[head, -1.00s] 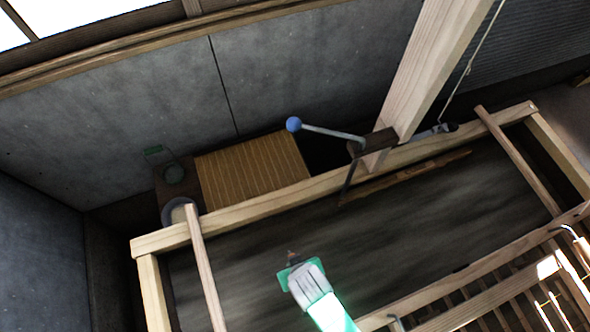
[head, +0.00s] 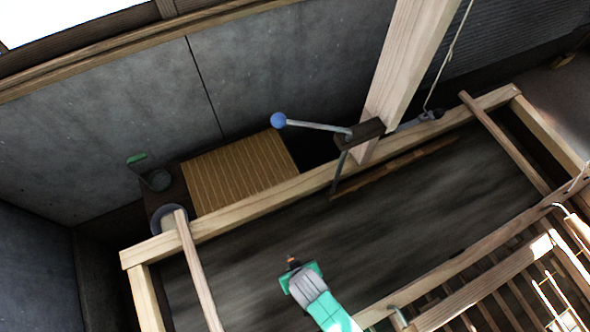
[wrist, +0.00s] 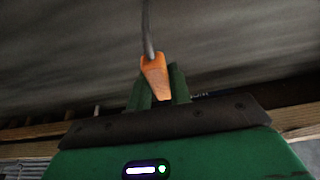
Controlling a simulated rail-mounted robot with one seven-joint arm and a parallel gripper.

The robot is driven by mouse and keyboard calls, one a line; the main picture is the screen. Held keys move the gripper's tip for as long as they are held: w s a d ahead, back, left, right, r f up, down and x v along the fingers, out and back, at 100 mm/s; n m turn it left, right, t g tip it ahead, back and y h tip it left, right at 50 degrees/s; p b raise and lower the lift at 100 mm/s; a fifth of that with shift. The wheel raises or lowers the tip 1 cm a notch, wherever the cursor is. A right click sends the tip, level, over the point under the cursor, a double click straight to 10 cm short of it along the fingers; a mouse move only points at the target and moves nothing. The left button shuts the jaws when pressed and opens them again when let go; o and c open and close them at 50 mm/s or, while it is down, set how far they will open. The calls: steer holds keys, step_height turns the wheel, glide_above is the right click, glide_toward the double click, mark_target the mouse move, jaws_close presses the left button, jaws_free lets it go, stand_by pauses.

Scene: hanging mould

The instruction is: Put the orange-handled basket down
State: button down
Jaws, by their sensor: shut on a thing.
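My gripper (head: 292,268) is over the dark grey surface inside the wooden frame in the head view. In the wrist view its green fingers (wrist: 160,88) are shut on an orange handle (wrist: 155,72). A thin dark rod runs from the handle away from the fingers, to the top edge of the wrist view.
A light wooden frame (head: 250,215) surrounds the dark surface (head: 400,215). Behind it are a slatted brown board (head: 240,178), a green-handled round item (head: 155,178) and a round container (head: 168,218). A blue-knobbed lever (head: 320,126) and thick post (head: 410,65) rise at the back rail. Wooden slats (head: 500,290) fill the lower right.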

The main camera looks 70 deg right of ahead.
steer(key=shift+f, duration=1.25)
steer(key=shift+f, duration=0.15)
steer(key=c, duration=1.3)
jaws_free()
steer(key=p+v, duration=0.2)
steer(key=v, duration=1)
